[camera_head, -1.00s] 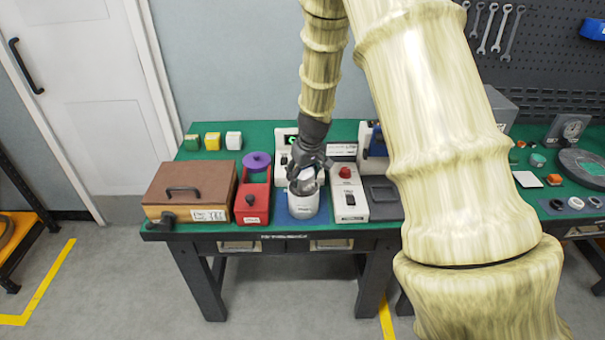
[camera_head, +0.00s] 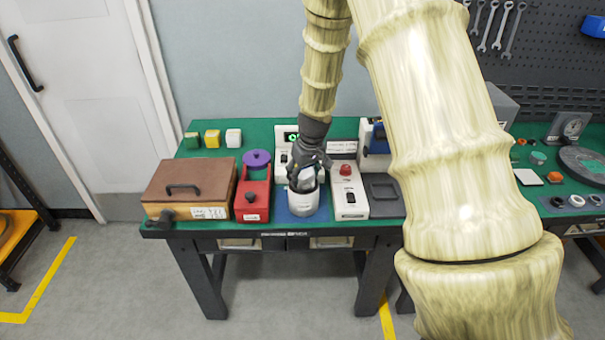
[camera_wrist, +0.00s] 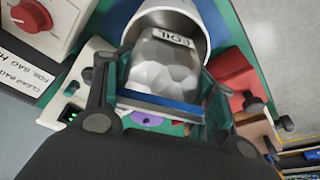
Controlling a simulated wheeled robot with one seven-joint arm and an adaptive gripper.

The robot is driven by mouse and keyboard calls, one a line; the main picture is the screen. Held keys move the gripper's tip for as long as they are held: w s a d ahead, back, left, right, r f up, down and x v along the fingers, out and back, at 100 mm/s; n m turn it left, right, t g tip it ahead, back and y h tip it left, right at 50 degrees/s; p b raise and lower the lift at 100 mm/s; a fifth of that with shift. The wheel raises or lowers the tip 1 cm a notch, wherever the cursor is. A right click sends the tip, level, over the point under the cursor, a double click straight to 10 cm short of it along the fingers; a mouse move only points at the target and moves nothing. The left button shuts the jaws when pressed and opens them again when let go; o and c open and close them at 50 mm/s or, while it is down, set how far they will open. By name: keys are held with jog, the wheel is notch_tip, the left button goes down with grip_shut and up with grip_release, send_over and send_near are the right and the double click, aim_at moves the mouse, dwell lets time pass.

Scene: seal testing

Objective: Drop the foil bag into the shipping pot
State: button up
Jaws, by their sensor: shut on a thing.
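The foil bag (camera_wrist: 166,66) is silver and crinkled with a small label, seen in the wrist view between my gripper's fingers. My gripper (camera_head: 307,172) is shut on the bag, over the mouth of the shipping pot. The white pot (camera_head: 303,205) stands on a blue mat on the green bench; its rim and inner wall (camera_wrist: 196,22) also show in the wrist view. The bag's labelled end lies within the pot's opening in the wrist view. The bag's depth inside the pot is hard to tell, and the head view shows only a little of it.
A red box (camera_head: 252,200) stands left of the pot, with a purple disc (camera_head: 257,159) behind it. A brown case (camera_head: 188,187) is farther left. A white device with a red knob (camera_head: 346,172) stands close on the right. Small cubes (camera_head: 212,139) sit at the back left.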

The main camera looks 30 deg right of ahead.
dwell(0.3)
jog(key=o, duration=1.1)
jog(key=shift+r, duration=0.2)
notch_tip(320, 180, up, 8)
jog(key=p, duration=0.6)
jog(key=shift+f, duration=0.15)
